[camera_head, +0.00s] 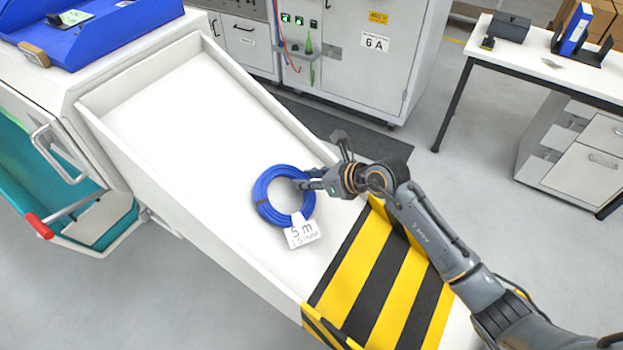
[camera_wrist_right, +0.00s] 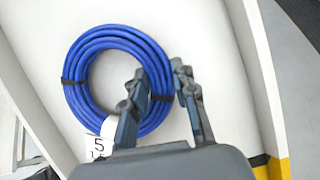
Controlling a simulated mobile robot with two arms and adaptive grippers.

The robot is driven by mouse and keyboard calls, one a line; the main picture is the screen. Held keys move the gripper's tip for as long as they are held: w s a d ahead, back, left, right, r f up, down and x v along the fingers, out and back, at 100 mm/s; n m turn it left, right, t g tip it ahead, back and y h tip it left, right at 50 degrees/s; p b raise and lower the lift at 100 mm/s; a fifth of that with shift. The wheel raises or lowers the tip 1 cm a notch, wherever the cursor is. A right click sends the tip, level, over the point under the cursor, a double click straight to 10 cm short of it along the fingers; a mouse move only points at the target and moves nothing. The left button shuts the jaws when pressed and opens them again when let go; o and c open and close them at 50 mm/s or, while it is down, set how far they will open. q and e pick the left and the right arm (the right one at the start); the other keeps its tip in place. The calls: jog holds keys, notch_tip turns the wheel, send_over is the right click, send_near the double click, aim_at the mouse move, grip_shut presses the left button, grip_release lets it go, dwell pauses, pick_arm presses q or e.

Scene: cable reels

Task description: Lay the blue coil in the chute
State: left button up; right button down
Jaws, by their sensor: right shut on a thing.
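The blue coil (camera_head: 262,193) is a ring of cable with black ties and a white tag (camera_head: 303,232) reading 5 m. It is inside the white chute (camera_head: 180,115), over its floor near the striped lower end. I cannot tell whether it touches the floor. My right gripper (camera_head: 308,184) reaches in from the right and is shut on the coil's right side. The right wrist view shows the coil (camera_wrist_right: 85,50) with its right side between the fingers (camera_wrist_right: 158,105). My left gripper is not in view.
Yellow and black stripes (camera_head: 385,280) mark the chute's lower end. A blue tray (camera_head: 95,30) stands at the upper left, above a teal bin (camera_head: 30,175). Grey cabinets (camera_head: 365,50) stand behind, and a white table (camera_head: 540,60) at the right. The chute's upper floor is clear.

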jog(key=shift+r, duration=0.1)
jog(key=c, duration=1.1)
grip_release()
jog(key=shift+o, duration=0.6)
jog(key=shift+s, duration=0.1)
jog(key=shift+d, duration=0.1)
jog(key=v, duration=1.1)
jog(key=shift+s+d+r, duration=0.2)
jog(key=shift+s+d, duration=0.05)
